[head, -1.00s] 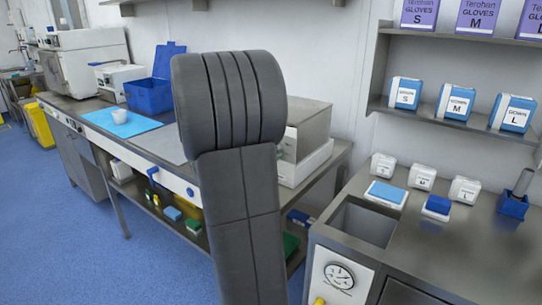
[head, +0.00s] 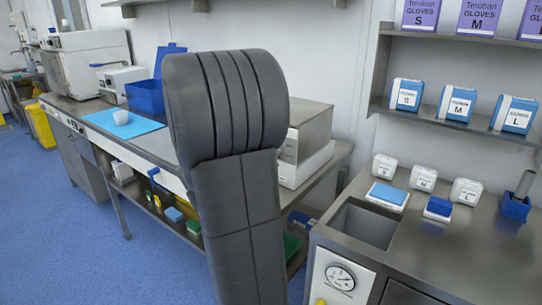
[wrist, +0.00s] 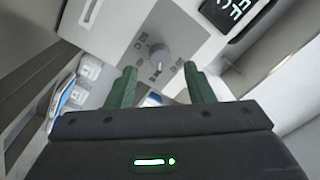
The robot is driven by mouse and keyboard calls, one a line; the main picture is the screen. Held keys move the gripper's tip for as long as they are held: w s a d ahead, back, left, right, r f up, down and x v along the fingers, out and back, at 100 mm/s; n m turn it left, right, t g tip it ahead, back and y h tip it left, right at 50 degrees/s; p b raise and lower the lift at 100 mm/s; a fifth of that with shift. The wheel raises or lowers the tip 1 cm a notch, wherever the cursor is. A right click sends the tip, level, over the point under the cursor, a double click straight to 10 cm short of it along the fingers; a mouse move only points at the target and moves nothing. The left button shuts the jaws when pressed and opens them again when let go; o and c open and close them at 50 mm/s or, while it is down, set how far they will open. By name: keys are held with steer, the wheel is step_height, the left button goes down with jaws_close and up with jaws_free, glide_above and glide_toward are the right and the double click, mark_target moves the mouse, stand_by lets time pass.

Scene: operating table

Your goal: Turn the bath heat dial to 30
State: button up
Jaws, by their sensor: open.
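In the wrist view a grey round dial (wrist: 160,55) stands on a white panel (wrist: 112,30), with small dark marks around it. The marks are too small to read, so I cannot tell its setting or whether it is the bath heat dial. My gripper (wrist: 159,70) has two green fingers spread apart, one on each side of the dial in the picture. The dial appears beyond the fingertips, and I see no contact. In the head view my grey arm stands in the middle and hides the gripper.
A dark display (wrist: 232,14) with light characters sits beside the dial. In the head view a steel sink (head: 365,232) has a round gauge (head: 340,277) on its front and a yellow knob (head: 320,301) below. A blue bin (head: 146,97) stands on the left bench.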

steer(key=v, duration=1)
steer(key=shift+s, duration=0.15)
steer(key=shift+f, duration=0.1)
steer(key=x, duration=1.4)
steer(key=shift+s+a, duration=0.1)
steer(key=shift+a, duration=0.1)
